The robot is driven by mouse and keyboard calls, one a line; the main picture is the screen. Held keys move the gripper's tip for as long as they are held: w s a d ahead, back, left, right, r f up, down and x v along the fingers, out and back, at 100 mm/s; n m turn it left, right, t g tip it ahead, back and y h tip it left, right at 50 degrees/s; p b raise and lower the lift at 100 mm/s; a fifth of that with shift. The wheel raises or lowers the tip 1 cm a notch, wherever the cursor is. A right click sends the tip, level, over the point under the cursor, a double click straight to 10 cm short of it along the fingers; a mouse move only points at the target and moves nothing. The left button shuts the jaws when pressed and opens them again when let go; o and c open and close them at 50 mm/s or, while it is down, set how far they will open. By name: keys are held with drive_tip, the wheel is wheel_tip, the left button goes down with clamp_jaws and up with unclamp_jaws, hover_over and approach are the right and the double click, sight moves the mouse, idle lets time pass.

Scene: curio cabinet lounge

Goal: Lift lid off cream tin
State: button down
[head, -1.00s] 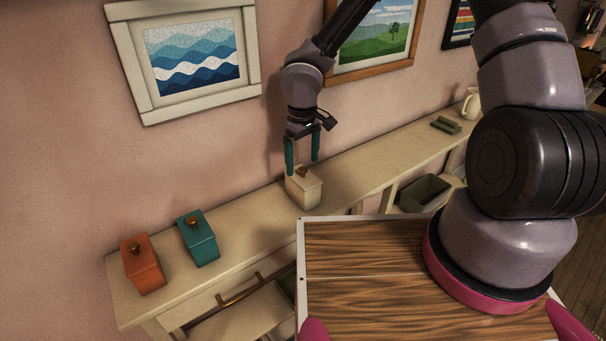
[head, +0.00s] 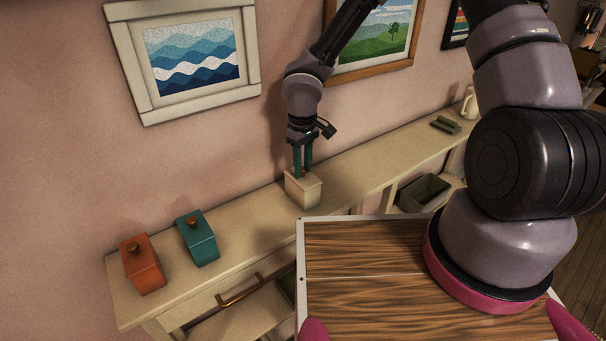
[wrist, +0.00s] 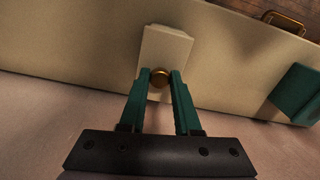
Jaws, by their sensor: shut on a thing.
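The cream tin (head: 304,193) stands upright on the console shelf against the wall, with its lid on. It also shows from above in the wrist view, where its pale lid (wrist: 166,45) has a round brass knob (wrist: 160,77). My gripper (head: 303,174) points straight down over the tin. In the wrist view its two teal fingers (wrist: 160,82) are closed on either side of the knob. The knob is hidden behind the fingers in the head view. The lid rests on the tin, with no gap that I can see.
An orange tin (head: 143,264) and a teal tin (head: 198,238), both with knobbed lids, stand on the shelf (head: 245,229) at left. A drawer with a brass handle (head: 239,290) is below. A small dark green object (head: 445,125) and a pale jug (head: 470,104) are farther right.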

sight(303, 168)
drive_tip(key=shift+r, duration=0.75)
idle(0.4)
drive_tip(key=shift+r, duration=1.65)
